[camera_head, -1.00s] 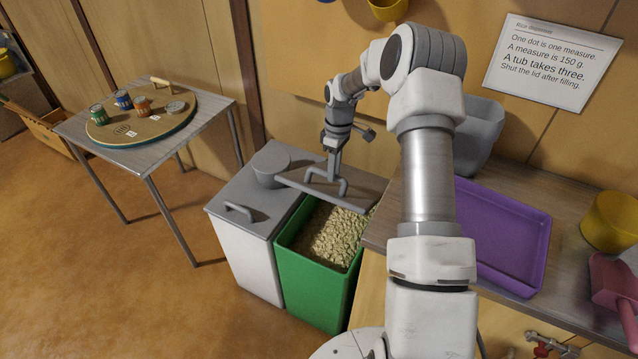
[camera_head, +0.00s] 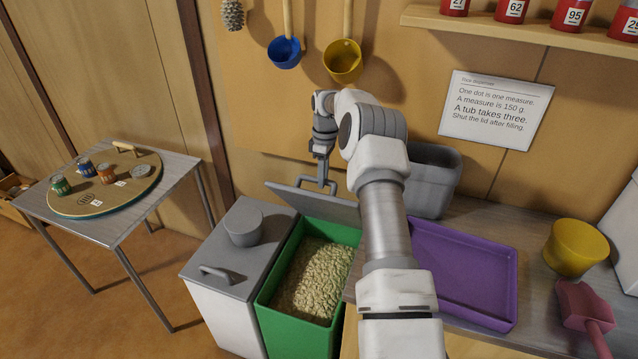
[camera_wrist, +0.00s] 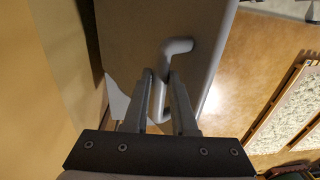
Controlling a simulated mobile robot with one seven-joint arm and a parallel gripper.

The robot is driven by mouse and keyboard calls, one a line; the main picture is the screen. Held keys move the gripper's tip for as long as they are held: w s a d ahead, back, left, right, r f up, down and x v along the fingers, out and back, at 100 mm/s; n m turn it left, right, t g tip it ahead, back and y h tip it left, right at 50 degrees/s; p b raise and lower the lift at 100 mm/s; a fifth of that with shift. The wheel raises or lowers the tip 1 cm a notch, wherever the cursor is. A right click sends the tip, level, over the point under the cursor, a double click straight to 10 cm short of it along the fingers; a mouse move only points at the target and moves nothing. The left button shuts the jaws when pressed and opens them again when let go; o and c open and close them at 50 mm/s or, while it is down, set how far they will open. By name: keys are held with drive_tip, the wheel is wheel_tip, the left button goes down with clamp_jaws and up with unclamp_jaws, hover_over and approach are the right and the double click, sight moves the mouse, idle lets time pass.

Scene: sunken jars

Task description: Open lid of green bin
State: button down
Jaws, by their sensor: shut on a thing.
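The green bin (camera_head: 265,312) stands on the floor, filled with pale grain (camera_head: 312,280). Its grey lid (camera_head: 312,202) is tilted up at the back, against or near the wall, so the bin's mouth is open. My gripper (camera_head: 318,180) is shut on the lid's handle (camera_head: 331,186). In the wrist view my gripper (camera_wrist: 161,95) has its two fingers around the bent grey handle (camera_wrist: 178,48), with the lid's face (camera_wrist: 130,35) behind it. My arm hides part of the bin's right side.
A white bin (camera_head: 225,310) with a shut grey lid stands left of the green one, with a grey tub (camera_head: 243,222) on it. A counter on the right holds a purple tray (camera_head: 465,275), a grey container (camera_head: 432,180) and a yellow bowl (camera_head: 575,247). Scoops hang above.

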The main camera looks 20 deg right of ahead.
drive_tip(key=shift+w+d, duration=0.2)
drive_tip(key=shift+d, duration=0.25)
drive_tip(key=shift+w+d, duration=0.2)
drive_tip(key=shift+d, duration=0.25)
drive_tip(key=shift+f, duration=0.1)
drive_tip(key=c, duration=1.2)
unclamp_jaws()
drive_tip(key=o, duration=0.5)
drive_tip(key=shift+w+d+f, duration=0.1)
drive_tip(key=shift+w, duration=0.05)
drive_tip(key=shift+c, duration=0.2)
drive_tip(key=shift+a+r, duration=0.2)
wheel_tip(320, 180, up, 17)
drive_tip(key=w+p, duration=0.1)
drive_tip(key=p, duration=0.5)
drive_tip(key=shift+d+r, duration=0.15)
drive_tip(key=shift+d, duration=0.3)
